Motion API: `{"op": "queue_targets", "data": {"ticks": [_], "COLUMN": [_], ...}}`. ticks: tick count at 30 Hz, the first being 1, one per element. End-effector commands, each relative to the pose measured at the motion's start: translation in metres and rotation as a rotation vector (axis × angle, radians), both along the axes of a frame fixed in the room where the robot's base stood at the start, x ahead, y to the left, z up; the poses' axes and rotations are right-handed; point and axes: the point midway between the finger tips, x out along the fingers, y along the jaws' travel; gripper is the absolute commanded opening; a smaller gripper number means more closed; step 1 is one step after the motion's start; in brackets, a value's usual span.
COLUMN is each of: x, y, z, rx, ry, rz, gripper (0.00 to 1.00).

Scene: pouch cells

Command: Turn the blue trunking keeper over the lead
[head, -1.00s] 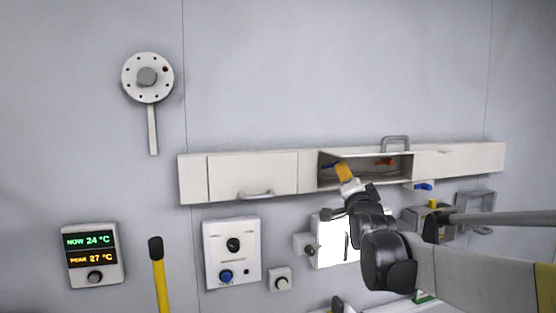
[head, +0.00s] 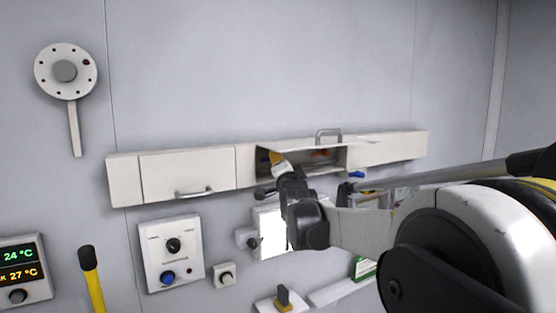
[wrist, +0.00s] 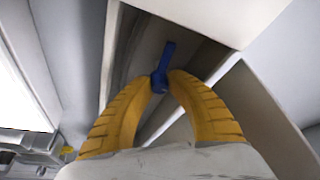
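The blue trunking keeper (wrist: 160,80) shows in the wrist view between the tips of my two yellow fingers, its narrow arm pointing up and slightly right. My gripper (wrist: 163,76) looks shut on its rounded end, with a fingertip on either side. In the head view my gripper (head: 277,158) reaches into the open section of the white wall trunking (head: 200,183), at its left end. A bit of the blue keeper (head: 264,158) shows just left of the fingers. An orange keeper (head: 321,153) sits further right inside. I cannot clearly make out the lead.
The trunking's edges and walls lie close around my fingers. A grey handle (head: 328,133) stands on top. Below are a control box (head: 173,252), a small knob box (head: 224,275) and a bright white panel (head: 272,232). A yellow lever (head: 92,280) stands at lower left.

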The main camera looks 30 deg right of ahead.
Motion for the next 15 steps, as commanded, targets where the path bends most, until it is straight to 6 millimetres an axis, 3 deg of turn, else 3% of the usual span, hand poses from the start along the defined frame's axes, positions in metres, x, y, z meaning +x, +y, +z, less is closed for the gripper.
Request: {"op": "queue_targets", "data": {"ticks": [8,15], "x": [-0.0001,0.0001], "y": [-0.0003,-0.0003], "z": [-0.0005,-0.002], "rx": [-0.029,-0.155], "ry": [-0.002,-0.007], "rz": [0.0,0.0], "gripper": [0.0,0.0]}}
